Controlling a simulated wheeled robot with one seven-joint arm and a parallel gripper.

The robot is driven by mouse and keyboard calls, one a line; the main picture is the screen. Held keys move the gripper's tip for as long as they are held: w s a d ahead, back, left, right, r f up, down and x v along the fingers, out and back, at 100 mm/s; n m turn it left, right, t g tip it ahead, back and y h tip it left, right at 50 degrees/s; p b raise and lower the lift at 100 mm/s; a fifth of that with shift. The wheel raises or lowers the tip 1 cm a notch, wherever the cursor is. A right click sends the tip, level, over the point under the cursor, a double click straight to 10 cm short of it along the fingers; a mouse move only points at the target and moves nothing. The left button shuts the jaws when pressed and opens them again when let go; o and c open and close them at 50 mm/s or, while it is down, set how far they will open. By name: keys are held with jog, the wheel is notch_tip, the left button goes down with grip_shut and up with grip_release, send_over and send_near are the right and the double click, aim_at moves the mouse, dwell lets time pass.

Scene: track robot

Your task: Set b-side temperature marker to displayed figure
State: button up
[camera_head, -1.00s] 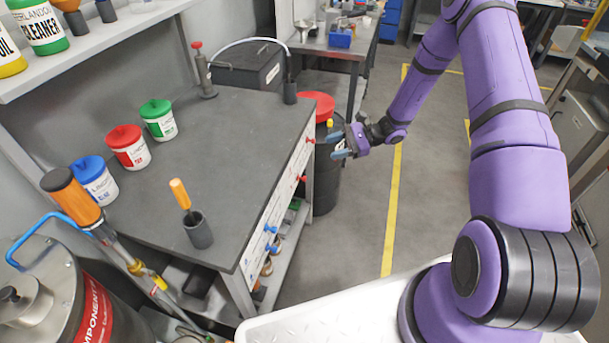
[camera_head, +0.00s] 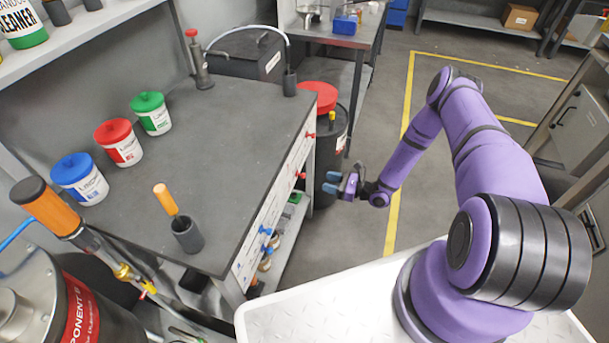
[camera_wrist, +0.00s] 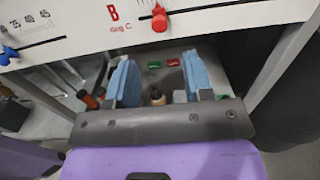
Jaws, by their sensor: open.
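The white scale panel (camera_head: 268,224) runs along the front edge of the workbench. In the wrist view a red "B" with "deg C" stands on the panel (camera_wrist: 70,22), and a red marker (camera_wrist: 160,20) sits on a slot just right of it. A blue marker (camera_wrist: 8,55) sits at the left near small scale numbers. The head view shows red markers (camera_head: 300,175) and blue markers (camera_head: 266,231) along the panel. My gripper (camera_head: 332,182) is open and empty in front of the panel. In the wrist view its blue fingertips (camera_wrist: 160,78) are below the red marker, apart from it. No displayed figure is readable.
A black drum with a red lid (camera_head: 319,95) stands beyond the bench, close to my gripper. Blue, red and green-lidded tubs (camera_head: 122,148) and an orange-handled tool in a cup (camera_head: 187,236) stand on the bench.

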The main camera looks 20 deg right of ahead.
aim_at(301, 175)
jog(key=x, duration=0.9)
jog(key=shift+w+a, duration=0.15)
jog(key=shift+a, duration=0.15)
